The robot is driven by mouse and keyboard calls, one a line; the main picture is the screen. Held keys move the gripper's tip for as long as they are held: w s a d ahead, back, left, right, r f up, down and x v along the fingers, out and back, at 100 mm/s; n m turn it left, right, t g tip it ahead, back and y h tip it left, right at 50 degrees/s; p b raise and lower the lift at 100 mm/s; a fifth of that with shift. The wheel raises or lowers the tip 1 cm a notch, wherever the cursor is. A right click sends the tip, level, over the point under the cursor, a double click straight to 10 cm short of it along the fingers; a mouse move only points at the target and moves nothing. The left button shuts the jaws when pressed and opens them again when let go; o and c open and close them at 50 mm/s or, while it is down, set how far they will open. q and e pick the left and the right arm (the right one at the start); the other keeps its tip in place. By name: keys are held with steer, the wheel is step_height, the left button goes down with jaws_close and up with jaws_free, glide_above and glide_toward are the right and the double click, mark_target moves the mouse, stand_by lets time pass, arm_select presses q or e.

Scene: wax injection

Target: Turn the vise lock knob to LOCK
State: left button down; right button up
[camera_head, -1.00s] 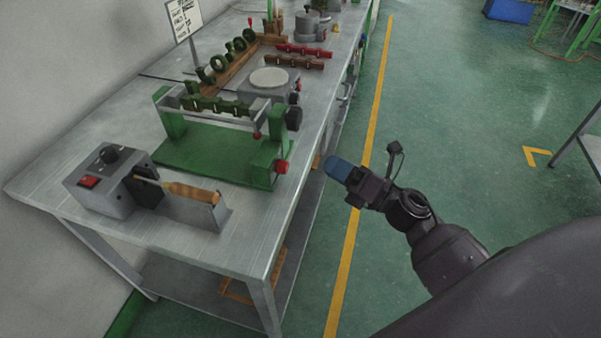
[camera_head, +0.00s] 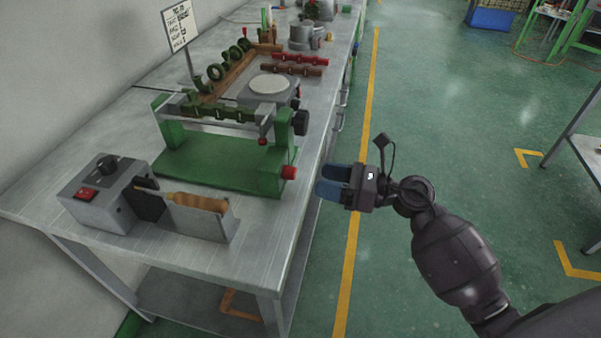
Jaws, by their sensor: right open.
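The green vise (camera_head: 222,168) stands on the metal workbench, its base flat and its frame between two green uprights. On its right upright are a red knob (camera_head: 289,172) low down and a black knob (camera_head: 301,122) higher up. A small red ball (camera_head: 263,140) hangs near the bar. I cannot read any lock marking, so which knob is the lock knob cannot be told. My right gripper (camera_head: 322,181) has blue fingertips, is open and empty, and is just right of the red knob, apart from it, beyond the bench edge. My left gripper is not in view.
A grey box with a red switch (camera_head: 88,194) and a wooden-handled tool (camera_head: 195,202) in a holder are at the near left. A round white plate (camera_head: 270,85) and dark red molds (camera_head: 300,58) lie behind the vise.

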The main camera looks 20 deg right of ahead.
mark_target(295, 173)
steer(key=x, duration=0.4)
steer(key=shift+w+a, duration=0.1)
steer(key=shift+a, duration=0.05)
steer(key=shift+x, duration=0.95)
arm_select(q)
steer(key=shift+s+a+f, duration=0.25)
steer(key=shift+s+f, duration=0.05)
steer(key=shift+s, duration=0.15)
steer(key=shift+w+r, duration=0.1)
arm_select(e)
steer(key=shift+c, duration=0.3)
